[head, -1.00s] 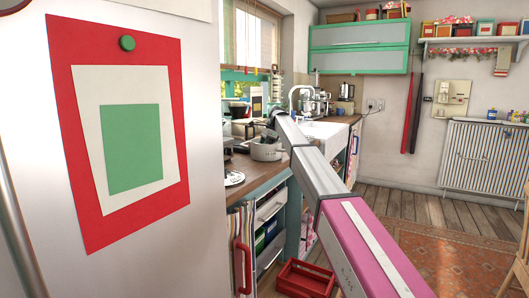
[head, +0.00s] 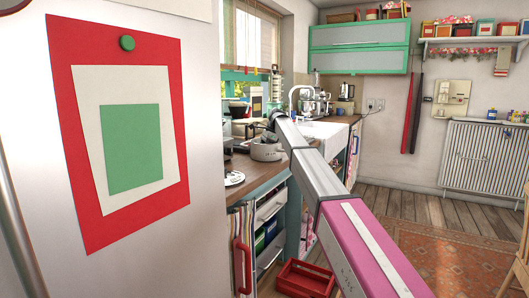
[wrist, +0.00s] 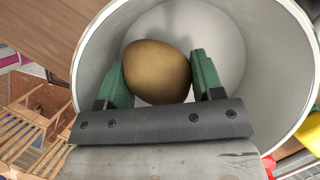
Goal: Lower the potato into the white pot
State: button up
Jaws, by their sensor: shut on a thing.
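The brown potato (wrist: 157,70) sits between the two green fingers of my gripper (wrist: 160,80) in the wrist view. My gripper is shut on it. The white pot (wrist: 293,45) is around and behind the potato in that view, its round rim circling the fingers and its pale floor showing beyond. Whether the potato touches the pot floor I cannot tell. In the head view the pot (head: 266,152) stands on the wooden counter, with the end of my arm above it. The potato is hidden there.
The wooden counter (head: 255,186) runs back to a white sink (head: 322,131). A white plate (head: 234,178) lies in front of the pot. Dark cookware stands close behind it. A red crate (head: 304,279) is on the floor. A white panel with a red poster (head: 75,150) fills the left.

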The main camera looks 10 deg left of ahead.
jog(key=shift+f, duration=0.3)
dwell(0.5)
jog(key=o, duration=1.1)
jog(key=shift+c, duration=0.2)
jog(key=shift+r, duration=0.1)
